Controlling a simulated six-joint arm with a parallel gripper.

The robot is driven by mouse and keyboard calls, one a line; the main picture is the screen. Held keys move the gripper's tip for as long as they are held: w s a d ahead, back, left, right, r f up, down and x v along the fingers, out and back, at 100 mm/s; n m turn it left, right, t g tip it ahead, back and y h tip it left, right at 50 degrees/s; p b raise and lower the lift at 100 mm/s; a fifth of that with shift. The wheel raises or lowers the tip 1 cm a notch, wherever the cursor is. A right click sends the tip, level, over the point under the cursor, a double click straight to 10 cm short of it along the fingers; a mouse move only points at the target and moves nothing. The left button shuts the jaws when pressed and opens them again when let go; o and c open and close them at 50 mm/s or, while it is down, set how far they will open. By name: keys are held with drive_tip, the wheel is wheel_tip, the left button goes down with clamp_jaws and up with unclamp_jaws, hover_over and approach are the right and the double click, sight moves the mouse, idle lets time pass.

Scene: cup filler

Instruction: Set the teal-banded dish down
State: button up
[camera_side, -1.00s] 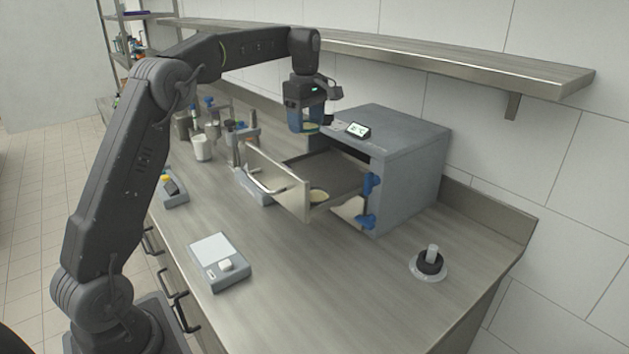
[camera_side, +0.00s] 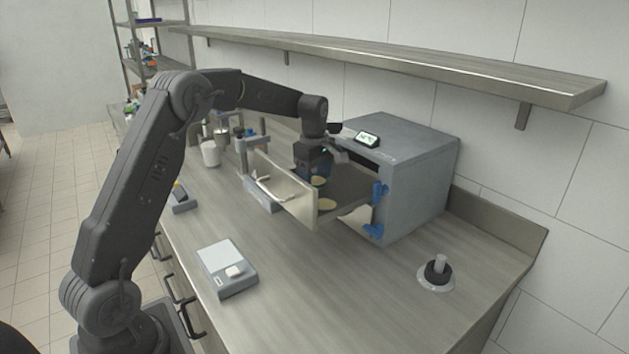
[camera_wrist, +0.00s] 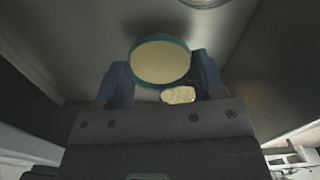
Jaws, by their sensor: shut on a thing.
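The teal-banded dish (camera_wrist: 160,62), filled with something cream-coloured, is between my blue fingers in the wrist view. It also shows in the side view (camera_side: 319,181), low inside the open drawer. My gripper (camera_side: 314,171) is shut on the dish and points down over the drawer tray (camera_side: 352,187). I cannot tell whether the dish touches the tray floor.
The drawer's upright front panel (camera_side: 287,190) and the grey oven-like box (camera_side: 416,180) flank my gripper. A scale (camera_side: 227,266) with a small white piece on it sits in front. A black-and-clear knobbed item (camera_side: 437,272) stands at right. The counter between them is clear.

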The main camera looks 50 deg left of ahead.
drive_tip(key=shift+f, duration=0.75)
drive_tip(key=shift+f, duration=0.1)
drive_tip(key=o, duration=0.9)
